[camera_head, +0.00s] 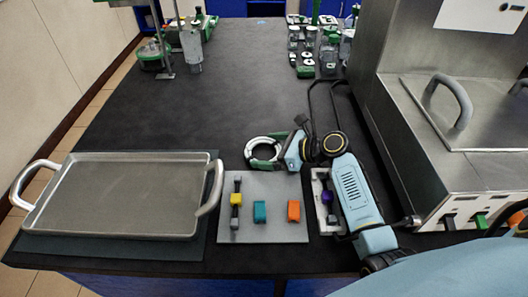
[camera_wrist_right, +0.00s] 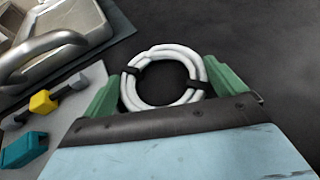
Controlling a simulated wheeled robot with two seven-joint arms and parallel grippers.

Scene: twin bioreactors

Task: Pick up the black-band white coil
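The white coil with black bands (camera_head: 263,141) lies on the dark bench top, just beyond the grey mat. In the right wrist view the coil (camera_wrist_right: 133,92) is a ring of several loops, with one black band at its left and one at its right. My right gripper (camera_head: 279,150) is low at the coil, its green fingers spread wide. In the wrist view the right gripper (camera_wrist_right: 162,80) has one finger on each side of the coil, very close to its outer edge. I cannot tell whether they touch it. My left gripper is not in view.
A metal tray (camera_head: 120,195) is at the left. A grey mat (camera_head: 270,230) holds yellow, teal (camera_head: 260,211) and orange (camera_head: 293,210) blocks. A large steel machine (camera_head: 440,140) stands at the right. Small lab parts (camera_head: 315,55) are at the back. The middle of the bench is clear.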

